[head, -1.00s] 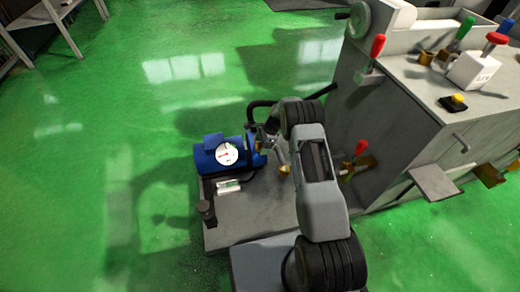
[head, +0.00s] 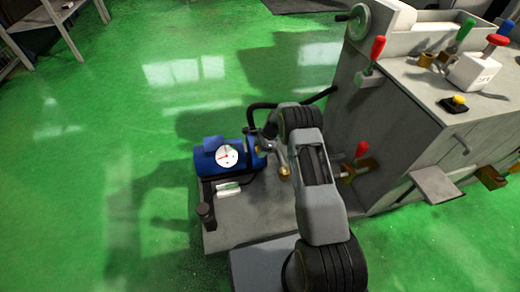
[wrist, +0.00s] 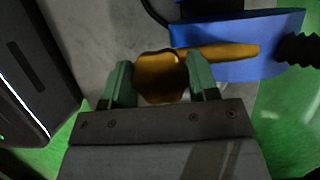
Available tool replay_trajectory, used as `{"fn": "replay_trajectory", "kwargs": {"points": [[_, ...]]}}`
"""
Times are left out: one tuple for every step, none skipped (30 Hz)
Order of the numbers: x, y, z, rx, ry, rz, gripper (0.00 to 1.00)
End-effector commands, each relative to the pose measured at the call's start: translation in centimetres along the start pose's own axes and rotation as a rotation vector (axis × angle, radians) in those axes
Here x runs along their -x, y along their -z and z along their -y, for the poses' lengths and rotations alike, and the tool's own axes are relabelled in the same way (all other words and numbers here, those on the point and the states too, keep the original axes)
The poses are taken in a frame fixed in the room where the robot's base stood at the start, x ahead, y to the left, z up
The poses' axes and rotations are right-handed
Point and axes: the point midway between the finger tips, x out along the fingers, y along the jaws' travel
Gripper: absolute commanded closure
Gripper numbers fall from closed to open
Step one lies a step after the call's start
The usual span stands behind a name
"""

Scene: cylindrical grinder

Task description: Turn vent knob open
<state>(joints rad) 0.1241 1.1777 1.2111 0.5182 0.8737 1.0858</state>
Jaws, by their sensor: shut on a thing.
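A brass-coloured knob (wrist: 160,78) shows in the wrist view, with a brass stem running right from it across a blue body. My gripper (wrist: 163,82) has its two green fingers on either side of the knob and is shut on it. The blue pump unit (head: 215,158) with a round white gauge (head: 228,156) stands just left of my arm. I cannot tell the knob's turned angle.
The grey grinder cabinet (head: 400,150) stands to the right, with several coloured levers and a red-handled brass valve (head: 360,160) low on its side. A black hose (head: 318,97) runs from the pump to the cabinet. Green floor (head: 100,150) is clear on the left.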

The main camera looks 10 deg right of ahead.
Motion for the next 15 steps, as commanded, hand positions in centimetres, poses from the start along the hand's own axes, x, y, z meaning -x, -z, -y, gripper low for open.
{"fn": "replay_trajectory", "kwargs": {"points": [[0.01,0.0,0.0,0.0,0.0,0.0,0.65],[0.01,0.0,0.0,0.0,0.0,0.0,0.68],[0.01,0.0,0.0,0.0,0.0,0.0,0.7],[0.0,0.01,0.0,0.0,0.0,0.0,0.7],[0.0,0.01,0.0,0.001,-0.001,0.0,0.7],[-0.01,0.01,0.0,0.004,-0.002,0.0,0.7],[-0.02,0.02,0.01,0.007,-0.003,0.0,0.7],[-0.03,0.02,0.01,0.012,-0.005,0.0,0.7],[-0.05,0.03,0.01,0.02,-0.009,0.0,0.7],[-0.06,0.04,0.02,0.029,-0.013,0.0,0.7],[-0.07,0.05,0.03,0.04,-0.017,0.0,0.7],[-0.11,0.07,0.03,0.057,-0.023,-0.001,0.7],[-0.13,0.07,0.02,0.071,-0.029,0.0,0.7],[-0.16,0.07,0.02,0.087,-0.037,0.0,0.7],[-0.18,0.09,0.05,0.112,-0.046,0.0,0.7]]}}
